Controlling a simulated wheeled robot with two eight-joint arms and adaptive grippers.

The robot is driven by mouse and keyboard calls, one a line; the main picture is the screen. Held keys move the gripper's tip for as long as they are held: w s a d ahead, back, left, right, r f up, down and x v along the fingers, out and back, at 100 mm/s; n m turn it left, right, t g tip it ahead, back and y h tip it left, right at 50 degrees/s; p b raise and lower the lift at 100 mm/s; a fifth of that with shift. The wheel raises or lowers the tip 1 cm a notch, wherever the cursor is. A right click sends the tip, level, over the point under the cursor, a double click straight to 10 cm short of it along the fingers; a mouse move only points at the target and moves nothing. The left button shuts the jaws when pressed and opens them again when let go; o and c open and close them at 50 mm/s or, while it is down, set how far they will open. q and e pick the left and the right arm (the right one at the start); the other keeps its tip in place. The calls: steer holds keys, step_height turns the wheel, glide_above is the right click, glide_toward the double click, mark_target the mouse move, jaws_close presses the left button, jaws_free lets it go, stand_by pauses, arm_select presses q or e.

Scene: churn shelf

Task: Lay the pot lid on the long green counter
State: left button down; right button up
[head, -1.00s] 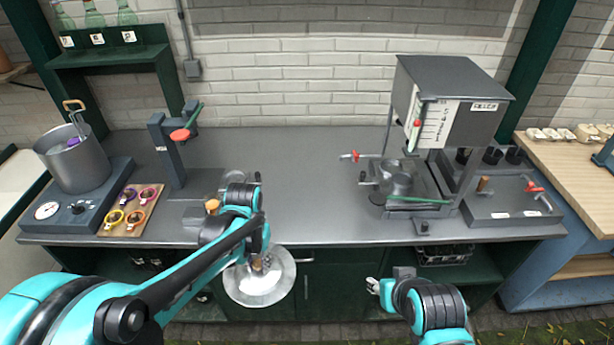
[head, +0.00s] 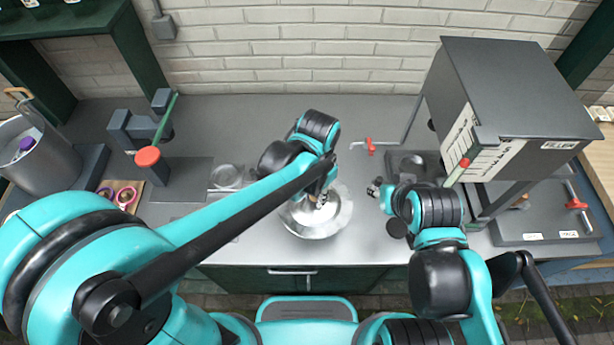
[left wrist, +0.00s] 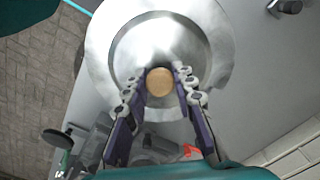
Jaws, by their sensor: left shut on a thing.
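The pot lid (head: 303,222) is a round silver disc with a wooden knob. It lies level or nearly so over the front middle of the long counter (head: 240,130), which has a grey top and dark green fronts. My left gripper (head: 322,198) is shut on the knob. In the left wrist view, the lid (left wrist: 205,35) lies beyond the fingers (left wrist: 160,82), with the round knob between their tips. I cannot tell whether the lid touches the counter. My right gripper (head: 376,188) hangs right of the lid, apart from it; its finger opening is unclear.
A stand with a red knob (head: 148,157) and a steel pot (head: 35,155) are at the left.

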arm_select(q)
steer(key=w+f+b, duration=0.1)
steer(key=w+f, duration=0.1)
steer(key=w, duration=0.1)
steer(key=w+a+f, duration=0.1)
steer(key=w+f, duration=0.1)
steer(key=w, duration=0.2)
steer(key=w+a+f+b, duration=0.1)
steer(key=w+f, duration=0.2)
steer(key=w, duration=0.1)
steer(key=shift+w+b, duration=0.25)
steer(key=shift+b, duration=0.05)
steer(key=shift+f+b, duration=0.6)
steer(key=shift+f, duration=1.35)
steer(key=shift+f, duration=0.1)
steer(key=c, duration=1.3)
jaws_free()
steer(key=shift+o, duration=0.2)
